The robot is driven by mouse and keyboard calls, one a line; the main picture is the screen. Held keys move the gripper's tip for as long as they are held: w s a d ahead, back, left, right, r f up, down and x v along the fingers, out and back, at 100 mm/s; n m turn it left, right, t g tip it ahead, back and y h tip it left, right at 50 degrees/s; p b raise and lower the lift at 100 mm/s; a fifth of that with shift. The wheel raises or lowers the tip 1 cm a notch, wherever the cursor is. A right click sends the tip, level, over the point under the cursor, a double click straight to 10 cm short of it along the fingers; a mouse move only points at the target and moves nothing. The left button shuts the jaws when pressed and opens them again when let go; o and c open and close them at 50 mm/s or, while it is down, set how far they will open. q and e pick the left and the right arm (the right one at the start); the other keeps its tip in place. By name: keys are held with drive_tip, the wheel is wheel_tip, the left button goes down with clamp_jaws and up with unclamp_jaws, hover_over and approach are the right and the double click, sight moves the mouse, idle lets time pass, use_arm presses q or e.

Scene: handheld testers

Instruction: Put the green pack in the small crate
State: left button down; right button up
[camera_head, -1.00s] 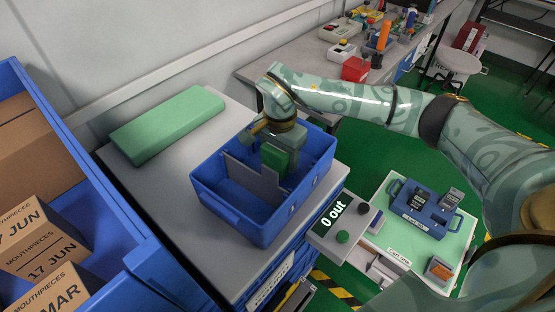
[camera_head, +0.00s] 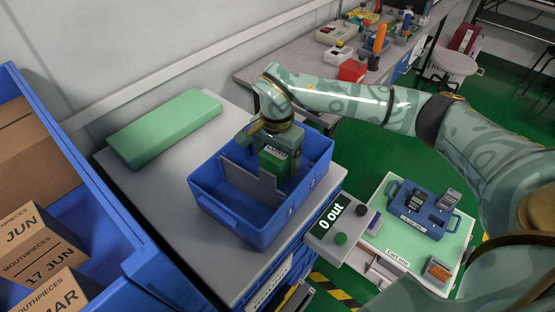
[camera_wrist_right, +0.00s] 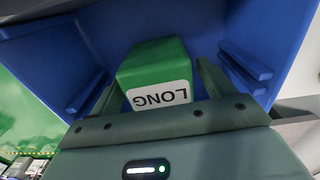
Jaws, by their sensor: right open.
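The green pack (camera_head: 274,164), with a white label, is inside the blue small crate (camera_head: 240,222), in the compartment behind the grey divider. In the right wrist view the pack (camera_wrist_right: 155,62) shows its end with the word LONG. My right gripper (camera_head: 280,150) reaches down into the crate from above. Its open fingers (camera_wrist_right: 160,92) stand on either side of the pack, with a gap at the right finger. The pack's underside is hidden, so I cannot tell whether it rests on the crate floor. My left gripper is out of view.
A long green block (camera_head: 165,128) lies on the grey worktop (camera_head: 170,190) behind the crate. A larger blue bin (camera_head: 100,225) with cartons stands at left. A counter reads "0 out" (camera_head: 330,212) beside the crate. A cart (camera_head: 385,237) with a blue tote is at right.

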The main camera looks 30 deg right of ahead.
wheel_tip(320, 180, up, 10)
drive_tip(key=p, duration=0.3)
drive_tip(key=shift+r, duration=0.25)
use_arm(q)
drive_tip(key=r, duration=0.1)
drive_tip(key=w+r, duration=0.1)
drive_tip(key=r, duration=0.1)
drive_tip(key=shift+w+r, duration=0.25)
use_arm(e)
drive_tip(key=shift+f, duration=0.1)
